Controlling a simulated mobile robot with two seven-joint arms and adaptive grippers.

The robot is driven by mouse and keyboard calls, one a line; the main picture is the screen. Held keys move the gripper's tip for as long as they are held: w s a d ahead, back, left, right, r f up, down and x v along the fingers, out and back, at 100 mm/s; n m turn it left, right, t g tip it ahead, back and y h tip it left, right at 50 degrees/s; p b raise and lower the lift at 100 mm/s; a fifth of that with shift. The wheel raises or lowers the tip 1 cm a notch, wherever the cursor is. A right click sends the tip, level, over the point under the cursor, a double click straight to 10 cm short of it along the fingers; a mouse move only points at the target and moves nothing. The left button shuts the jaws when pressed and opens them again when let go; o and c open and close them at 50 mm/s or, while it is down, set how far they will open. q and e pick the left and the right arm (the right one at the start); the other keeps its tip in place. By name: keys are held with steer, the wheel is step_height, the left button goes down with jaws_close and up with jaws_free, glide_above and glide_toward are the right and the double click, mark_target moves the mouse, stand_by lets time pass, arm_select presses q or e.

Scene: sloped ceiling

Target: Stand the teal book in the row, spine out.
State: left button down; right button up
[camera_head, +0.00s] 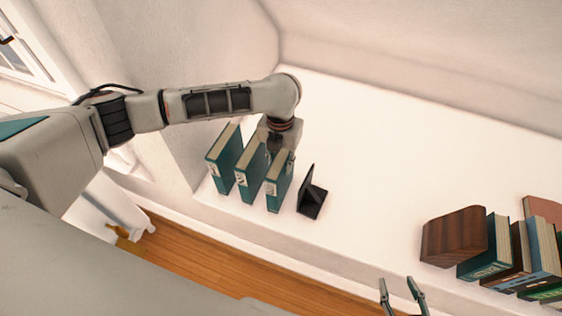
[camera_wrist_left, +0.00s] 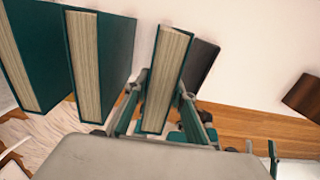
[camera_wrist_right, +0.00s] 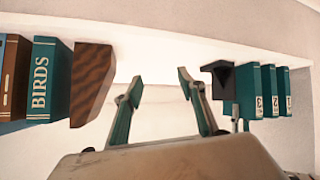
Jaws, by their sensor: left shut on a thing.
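Three teal books with pale page edges stand upright in a row on the white ledge, spines facing the ledge's front edge. They are the leftmost book (camera_head: 224,160), the middle book (camera_head: 250,171) and the rightmost teal book (camera_head: 280,186). My left gripper (camera_head: 281,150) is shut on the rightmost one from above. In the left wrist view its fingers (camera_wrist_left: 160,100) lie on both sides of this book (camera_wrist_left: 166,70). In the right wrist view its spine shows a 3 (camera_wrist_right: 247,92). My right gripper (camera_head: 403,290) is open and empty, in front of the ledge.
A black bookend (camera_head: 312,198) stands just right of the held book. A brown wooden block (camera_head: 453,237) and several other books (camera_head: 520,255) stand farther right, including one marked BIRDS (camera_wrist_right: 44,80). The ledge between bookend and block is clear.

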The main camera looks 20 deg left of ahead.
arm_select(q)
steer(key=shift+w, duration=0.1)
steer(key=c, duration=1.7)
jaws_free()
steer(key=shift+f, duration=0.1)
arm_select(e)
steer(key=shift+s+a+f, duration=0.1)
steer(key=shift+s+f, duration=0.15)
steer(key=shift+s, duration=0.1)
